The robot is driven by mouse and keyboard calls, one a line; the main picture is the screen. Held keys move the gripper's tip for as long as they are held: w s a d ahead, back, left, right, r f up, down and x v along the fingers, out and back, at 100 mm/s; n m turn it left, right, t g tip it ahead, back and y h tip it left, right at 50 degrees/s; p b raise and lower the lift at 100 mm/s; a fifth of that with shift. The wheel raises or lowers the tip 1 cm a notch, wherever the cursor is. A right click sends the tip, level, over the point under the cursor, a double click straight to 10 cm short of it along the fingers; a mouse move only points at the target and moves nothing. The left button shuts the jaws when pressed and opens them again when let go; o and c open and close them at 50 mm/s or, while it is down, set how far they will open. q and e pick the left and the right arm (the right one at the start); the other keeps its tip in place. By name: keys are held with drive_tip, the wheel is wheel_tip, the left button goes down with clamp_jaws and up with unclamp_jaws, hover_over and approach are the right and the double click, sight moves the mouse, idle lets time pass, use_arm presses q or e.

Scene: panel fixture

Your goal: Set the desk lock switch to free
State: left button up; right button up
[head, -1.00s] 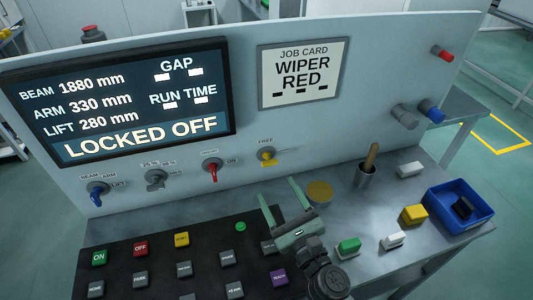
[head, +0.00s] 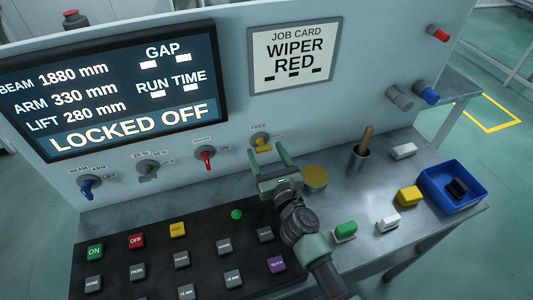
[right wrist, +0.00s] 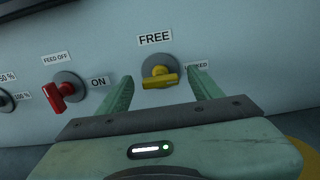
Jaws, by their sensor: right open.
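The desk lock switch (head: 262,143) is a yellow knob on the upright panel, under a FREE label; it also shows in the right wrist view (right wrist: 160,77). There its handle lies roughly sideways, toward a second label on the right that a finger partly covers. The display (head: 115,92) reads LOCKED OFF. My right gripper (head: 268,164) is open and empty, just in front of and below the switch. In the right wrist view its fingers (right wrist: 158,88) stand on either side of the knob, with no contact visible. My left gripper is not in view.
A red switch (head: 206,158) sits left of the yellow one, with grey and blue switches further left. A button board (head: 205,215) lies below.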

drive_tip(key=c, duration=1.4)
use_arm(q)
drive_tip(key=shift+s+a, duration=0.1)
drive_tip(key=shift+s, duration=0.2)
use_arm(e)
drive_tip(key=shift+n, duration=0.3)
drive_tip(key=n+p, duration=0.1)
drive_tip(key=n, duration=0.2)
drive_tip(key=shift+a+n, duration=0.1)
drive_tip(key=shift+n, duration=0.3)
drive_tip(key=n, duration=0.4)
drive_tip(key=shift+a+f+n+p, duration=0.1)
drive_tip(key=shift+n+p, duration=0.2)
drive_tip(key=shift+p, duration=0.1)
drive_tip(key=n, duration=0.4)
drive_tip(key=shift+f+p, duration=0.1)
drive_tip(key=shift+p, duration=0.3)
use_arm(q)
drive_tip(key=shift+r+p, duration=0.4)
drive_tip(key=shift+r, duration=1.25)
use_arm(e)
drive_tip(key=shift+s+f+n, duration=0.1)
drive_tip(key=shift+f+n, duration=0.05)
drive_tip(key=shift+n, duration=2.25)
